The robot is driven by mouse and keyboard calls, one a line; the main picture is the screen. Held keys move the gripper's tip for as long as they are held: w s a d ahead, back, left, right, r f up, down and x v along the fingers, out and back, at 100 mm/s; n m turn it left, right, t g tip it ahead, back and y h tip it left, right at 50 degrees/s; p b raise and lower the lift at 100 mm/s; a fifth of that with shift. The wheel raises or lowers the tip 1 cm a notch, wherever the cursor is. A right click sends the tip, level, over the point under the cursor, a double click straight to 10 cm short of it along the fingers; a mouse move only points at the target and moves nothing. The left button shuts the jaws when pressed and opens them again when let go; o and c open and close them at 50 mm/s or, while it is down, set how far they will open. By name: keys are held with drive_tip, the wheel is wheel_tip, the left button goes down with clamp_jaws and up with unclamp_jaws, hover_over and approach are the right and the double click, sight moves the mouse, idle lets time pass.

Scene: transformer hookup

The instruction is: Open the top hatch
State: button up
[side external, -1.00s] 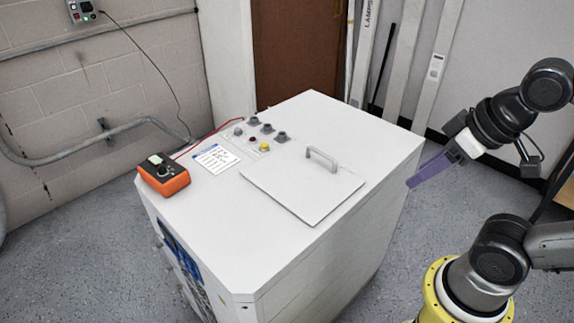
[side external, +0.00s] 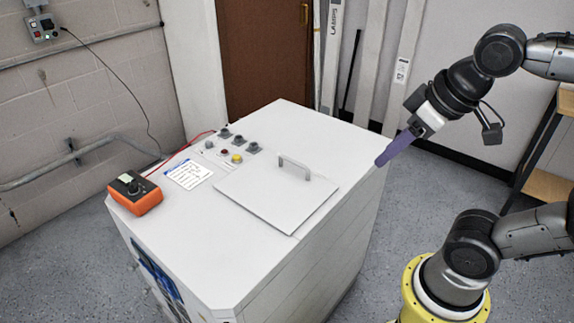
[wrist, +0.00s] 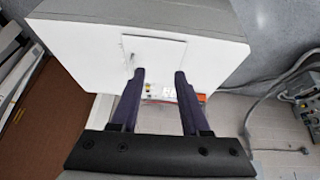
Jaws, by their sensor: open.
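The top hatch (side external: 262,205) is a flat white square panel lying closed on top of the white transformer cabinet (side external: 245,265). A grey bar handle (side external: 295,166) stands up near its far edge. In the wrist view the hatch (wrist: 160,52) shows beyond my fingers, with the handle (wrist: 129,54) near its left edge. My gripper (side external: 379,162) has purple fingers and is at the cabinet's right edge in the side view, apart from the handle and to its right. In the wrist view my gripper (wrist: 160,74) has its two fingers spread with nothing between them.
An orange meter (side external: 135,193) sits on the cabinet's left corner, with a red lead. A printed label (side external: 188,174) and several knobs and buttons (side external: 232,147) lie behind the hatch. A wooden shelf (side external: 549,186) stands at the right.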

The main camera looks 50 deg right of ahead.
drive_tip(key=w+d+r+g, duration=0.1)
drive_tip(key=w+d+r, duration=0.1)
drive_tip(key=w+r, duration=0.45)
drive_tip(key=g+h, duration=0.2)
drive_tip(key=g, duration=0.3)
hover_over(293, 161)
drive_tip(key=a, duration=0.3)
drive_tip(key=a+f+x, duration=0.1)
drive_tip(key=a+x, duration=0.2)
drive_tip(key=x, duration=2.3)
drive_tip(key=shift+w+d+f, duration=0.2)
drive_tip(key=shift+w+f, duration=0.2)
clamp_jaws()
